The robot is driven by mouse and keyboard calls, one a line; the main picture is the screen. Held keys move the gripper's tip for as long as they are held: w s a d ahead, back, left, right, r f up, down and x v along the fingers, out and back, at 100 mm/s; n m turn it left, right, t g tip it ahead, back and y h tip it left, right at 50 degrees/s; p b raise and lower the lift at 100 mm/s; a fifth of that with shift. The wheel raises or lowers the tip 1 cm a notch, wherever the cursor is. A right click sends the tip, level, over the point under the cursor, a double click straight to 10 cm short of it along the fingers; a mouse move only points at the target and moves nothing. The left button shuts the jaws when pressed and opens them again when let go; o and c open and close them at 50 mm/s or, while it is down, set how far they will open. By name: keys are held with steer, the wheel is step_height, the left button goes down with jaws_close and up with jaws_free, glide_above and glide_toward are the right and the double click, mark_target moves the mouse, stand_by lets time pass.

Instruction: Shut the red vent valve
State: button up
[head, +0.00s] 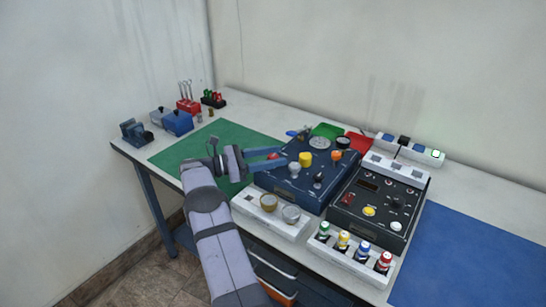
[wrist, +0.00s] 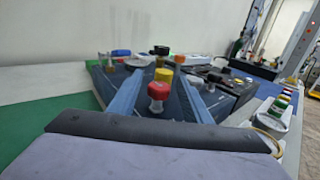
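The red vent valve is a red knob on a pale stem, standing on the dark blue panel box (head: 318,192). In the wrist view the red knob (wrist: 159,86) sits between the two blue fingers of my gripper (wrist: 161,79), with a narrow gap on each side. In the head view the red knob (head: 273,156) is partly hidden by the fingers of my gripper (head: 284,155) at the box's left corner. My gripper is open and holds nothing. Whether a finger touches the knob cannot be told.
A yellow knob (head: 306,159) stands just beyond the red one, with a pale knob (head: 294,170), an orange knob (head: 337,155) and a gauge (head: 320,142) on the same box. A black control box (head: 381,202) is to the right. The green mat (head: 185,152) is bare.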

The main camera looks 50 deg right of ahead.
steer(key=b+v, duration=0.2)
steer(key=v, duration=0.3)
steer(key=shift+w+a+f, duration=0.15)
steer(key=shift+w+a, duration=0.1)
steer(key=shift+v, duration=0.8)
